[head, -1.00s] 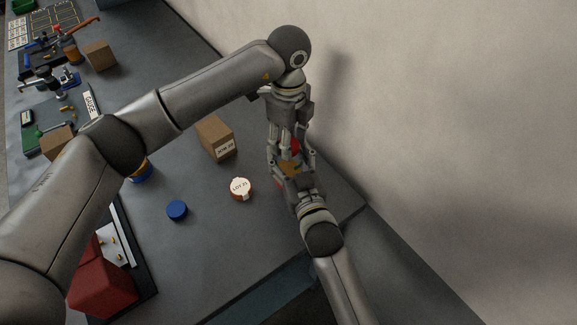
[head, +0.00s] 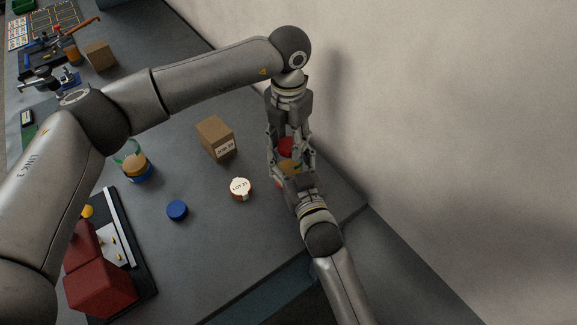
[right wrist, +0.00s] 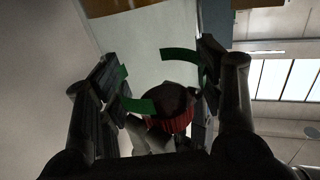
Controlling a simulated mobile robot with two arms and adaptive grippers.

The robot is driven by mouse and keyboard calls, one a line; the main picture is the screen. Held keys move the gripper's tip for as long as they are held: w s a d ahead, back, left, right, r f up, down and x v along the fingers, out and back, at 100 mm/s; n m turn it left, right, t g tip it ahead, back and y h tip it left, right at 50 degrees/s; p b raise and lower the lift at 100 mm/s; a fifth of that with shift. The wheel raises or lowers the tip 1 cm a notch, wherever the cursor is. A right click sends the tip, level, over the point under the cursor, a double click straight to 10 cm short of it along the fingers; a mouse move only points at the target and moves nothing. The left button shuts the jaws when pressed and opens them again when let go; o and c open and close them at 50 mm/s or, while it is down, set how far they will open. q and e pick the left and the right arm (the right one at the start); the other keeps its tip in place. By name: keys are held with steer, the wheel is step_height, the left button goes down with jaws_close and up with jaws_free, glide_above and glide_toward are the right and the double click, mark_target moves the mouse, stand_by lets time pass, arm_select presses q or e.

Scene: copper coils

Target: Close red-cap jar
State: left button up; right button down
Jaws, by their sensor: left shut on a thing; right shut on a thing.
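A red cap (head: 286,146) is between the fingers of my left gripper (head: 289,152), which points down from above and is shut on it. The jar (head: 290,166), with orange-brown content, sits just below it. My right gripper (head: 293,172) comes from the front and is shut on the jar. The cap is over the jar, but fingers hide the rim, so I cannot tell whether they touch. In the right wrist view, a ribbed red part, likely the cap (right wrist: 182,122), shows between the fingers beside green bands.
A cardboard box (head: 216,138), a white-topped labelled roll (head: 240,188) and a blue cap (head: 177,210) stand left of the grippers. A second jar (head: 136,168) is farther left. The wall is close on the right.

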arm_select(q)
steer(key=m, duration=0.4)
steer(key=shift+m, duration=0.4)
steer(key=m, duration=0.4)
steer(key=o, duration=1.1)
steer(key=shift+r, duration=2.25)
steer(key=shift+c, duration=0.2)
